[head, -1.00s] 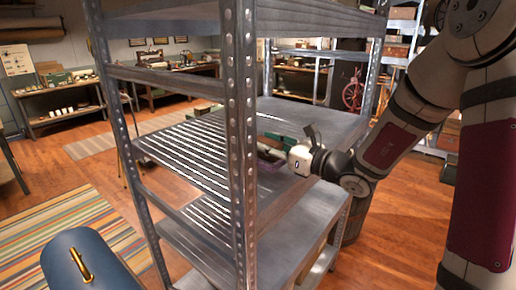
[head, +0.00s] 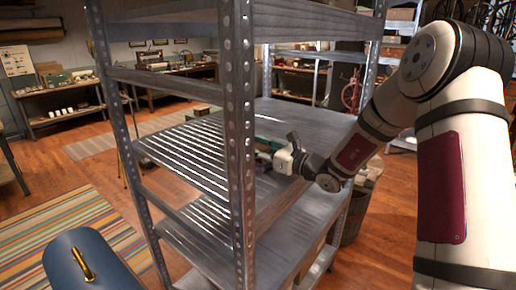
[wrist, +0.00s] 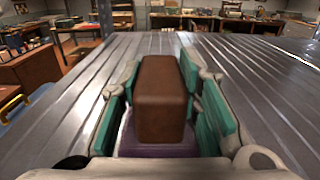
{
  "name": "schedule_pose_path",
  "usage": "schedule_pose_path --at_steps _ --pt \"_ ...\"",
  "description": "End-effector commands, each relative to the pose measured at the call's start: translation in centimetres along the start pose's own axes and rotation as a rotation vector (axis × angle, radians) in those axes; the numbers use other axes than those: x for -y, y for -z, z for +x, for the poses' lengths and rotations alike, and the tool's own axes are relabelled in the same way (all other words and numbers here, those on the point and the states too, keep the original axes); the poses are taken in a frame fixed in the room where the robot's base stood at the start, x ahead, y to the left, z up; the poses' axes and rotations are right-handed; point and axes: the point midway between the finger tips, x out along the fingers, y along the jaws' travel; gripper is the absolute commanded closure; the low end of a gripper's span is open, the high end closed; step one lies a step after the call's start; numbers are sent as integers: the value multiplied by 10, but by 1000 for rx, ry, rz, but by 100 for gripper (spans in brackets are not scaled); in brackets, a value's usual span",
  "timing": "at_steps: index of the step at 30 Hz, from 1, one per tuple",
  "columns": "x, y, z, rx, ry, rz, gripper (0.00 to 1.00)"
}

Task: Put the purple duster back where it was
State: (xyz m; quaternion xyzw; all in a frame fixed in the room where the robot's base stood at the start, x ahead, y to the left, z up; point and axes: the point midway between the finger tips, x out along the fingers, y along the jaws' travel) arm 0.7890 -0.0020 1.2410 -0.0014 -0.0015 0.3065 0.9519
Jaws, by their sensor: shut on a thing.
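The duster (wrist: 158,143) shows in the wrist view as a purple base with a brown block-shaped part rising from it. My gripper (wrist: 160,78) is shut on it, with teal finger pads on its left and right sides. In the head view my gripper (head: 268,150) is over the middle shelf (head: 310,120) of the grey metal rack. The duster is mostly hidden there behind the rack's near post and my gripper. I cannot tell whether the duster's underside touches the shelf.
The rack's near post (head: 241,150) stands in front of my gripper in the head view. Another shelf board (head: 290,20) is above. The ridged metal surface (wrist: 260,75) around the duster looks clear. A blue thing with a gold handle (head: 95,262) is at lower left.

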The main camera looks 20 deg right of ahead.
Motion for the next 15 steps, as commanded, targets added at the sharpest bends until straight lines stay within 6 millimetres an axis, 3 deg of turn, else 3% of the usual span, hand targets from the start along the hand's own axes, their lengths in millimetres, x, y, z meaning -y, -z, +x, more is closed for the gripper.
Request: schedule_pose_path --at_steps 5,6,9,15 --pt "0 2 0 0 0 0 100" --pt "0 3 0 0 0 0 67" --pt "0 2 0 0 0 0 49" --pt "0 2 0 0 0 0 49"
